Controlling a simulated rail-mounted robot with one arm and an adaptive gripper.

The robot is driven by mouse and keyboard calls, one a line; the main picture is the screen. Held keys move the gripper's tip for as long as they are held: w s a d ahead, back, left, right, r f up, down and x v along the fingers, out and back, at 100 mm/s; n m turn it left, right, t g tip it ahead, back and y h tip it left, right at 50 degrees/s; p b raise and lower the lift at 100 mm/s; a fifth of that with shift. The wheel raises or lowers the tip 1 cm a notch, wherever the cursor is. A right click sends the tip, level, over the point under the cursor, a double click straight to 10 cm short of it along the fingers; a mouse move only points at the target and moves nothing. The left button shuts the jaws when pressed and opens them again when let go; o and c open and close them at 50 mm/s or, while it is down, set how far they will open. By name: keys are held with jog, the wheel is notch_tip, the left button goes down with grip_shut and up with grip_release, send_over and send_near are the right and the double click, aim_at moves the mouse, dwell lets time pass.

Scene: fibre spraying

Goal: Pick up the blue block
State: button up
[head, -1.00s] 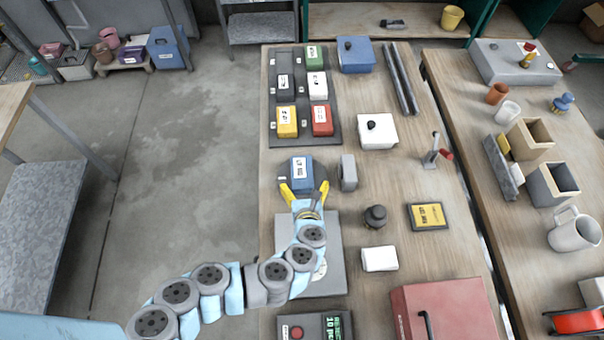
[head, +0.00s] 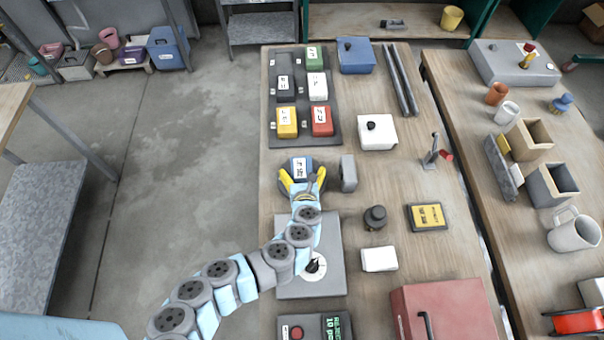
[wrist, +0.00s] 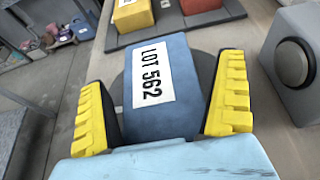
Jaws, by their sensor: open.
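The blue block (head: 299,164) stands on a dark round base near the left edge of the workbench. In the wrist view the blue block (wrist: 165,88) carries a white label reading "LOT 562". My gripper (head: 303,180) has yellow ridged fingers, and in the wrist view the open gripper (wrist: 163,95) has one finger on each side of the block. A gap shows between the left finger and the block; the right finger is very close to it, and I cannot tell whether it touches.
A grey block with a round dark face (wrist: 292,62) stands close on the right. A dark tray (head: 302,133) with several coloured blocks lies beyond. A grey plate (head: 325,270) lies under my arm. A black knobbed object (head: 375,217) stands to the right.

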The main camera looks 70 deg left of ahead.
jog(key=c, duration=1.3)
jog(key=shift+o, duration=0.2)
jog(key=shift+r, duration=0.15)
